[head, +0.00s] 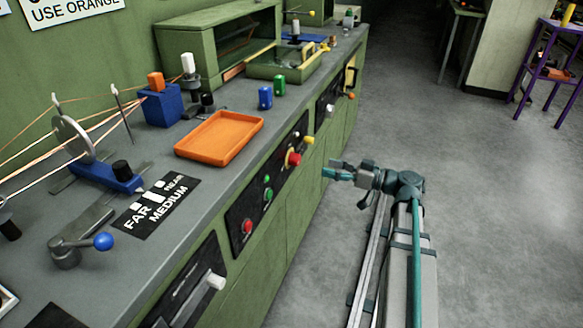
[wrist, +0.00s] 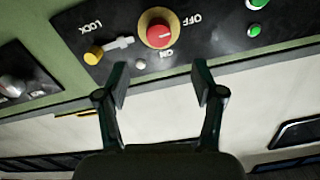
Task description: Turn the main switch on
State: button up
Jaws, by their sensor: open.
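The main switch is a red knob on a yellow ring, set in a black panel on the green bench front; it shows in the head view (head: 293,158) and at the top middle of the wrist view (wrist: 159,34). Marks OFF, ON and LOCK are around it in the wrist view. I cannot tell which mark the knob points to. My gripper (wrist: 160,75) is open and empty, its two fingers below the knob in the picture and apart from it. In the head view my gripper (head: 336,171) is in front of the bench, to the right of the switch.
A yellow knob (wrist: 93,54) and a white lever (wrist: 119,43) sit left of the switch in the wrist view. Green buttons (head: 267,194) and a red button (head: 247,226) are on the panel. An orange tray (head: 220,137) lies on the bench. The aisle floor is clear.

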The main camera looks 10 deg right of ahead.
aim_at(299, 160)
jog(key=shift+n, duration=0.4)
jog(key=b+x, duration=0.1)
jog(key=x, duration=0.9)
jog(key=shift+w+a+f, duration=0.1)
jog(key=shift+w+a, duration=0.15)
jog(key=shift+w, duration=0.05)
jog(key=c, duration=1.1)
jog(key=shift+c, duration=0.2)
